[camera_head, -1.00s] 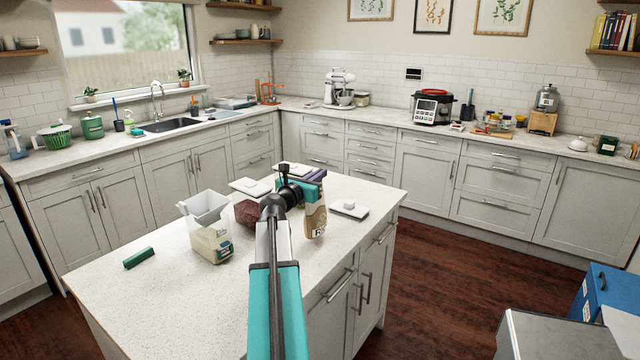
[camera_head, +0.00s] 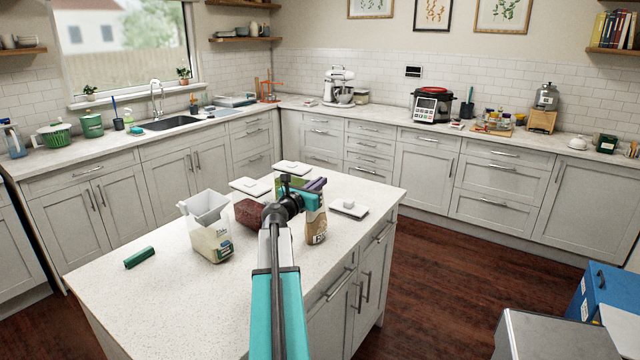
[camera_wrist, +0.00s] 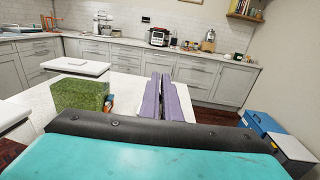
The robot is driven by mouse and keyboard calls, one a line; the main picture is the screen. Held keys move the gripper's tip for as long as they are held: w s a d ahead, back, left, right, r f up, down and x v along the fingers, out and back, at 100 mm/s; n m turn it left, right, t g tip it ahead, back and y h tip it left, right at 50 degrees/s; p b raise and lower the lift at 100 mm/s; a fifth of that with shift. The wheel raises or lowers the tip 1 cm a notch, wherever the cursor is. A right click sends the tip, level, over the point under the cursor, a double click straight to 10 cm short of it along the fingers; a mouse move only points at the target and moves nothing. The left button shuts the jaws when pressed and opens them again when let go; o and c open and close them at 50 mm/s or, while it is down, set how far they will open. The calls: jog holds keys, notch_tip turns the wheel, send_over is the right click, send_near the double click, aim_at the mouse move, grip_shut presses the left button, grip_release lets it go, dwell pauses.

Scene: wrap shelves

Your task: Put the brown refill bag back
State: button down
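The brown refill bag (camera_head: 316,226) is a tan pouch with a dark label, upright over the right side of the white island top (camera_head: 180,300). My gripper (camera_head: 316,184) is at the top of the bag, its purple fingers closed on the upper edge. In the wrist view the two purple fingers (camera_wrist: 164,100) lie close together with a thin grey strip between them. Most of the bag is hidden below them there.
A green mossy block (camera_wrist: 80,94) shows left of the fingers.

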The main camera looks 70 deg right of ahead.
jog(key=c, duration=2)
grip_release()
jog(key=shift+f, duration=0.1)
jog(key=w+a+b, duration=0.2)
jog(key=a+b, duration=0.1)
jog(key=a, duration=1)
jog(key=shift+w+a+f, duration=0.25)
jog(key=shift+a, duration=0.1)
jog(key=shift+r, duration=0.1)
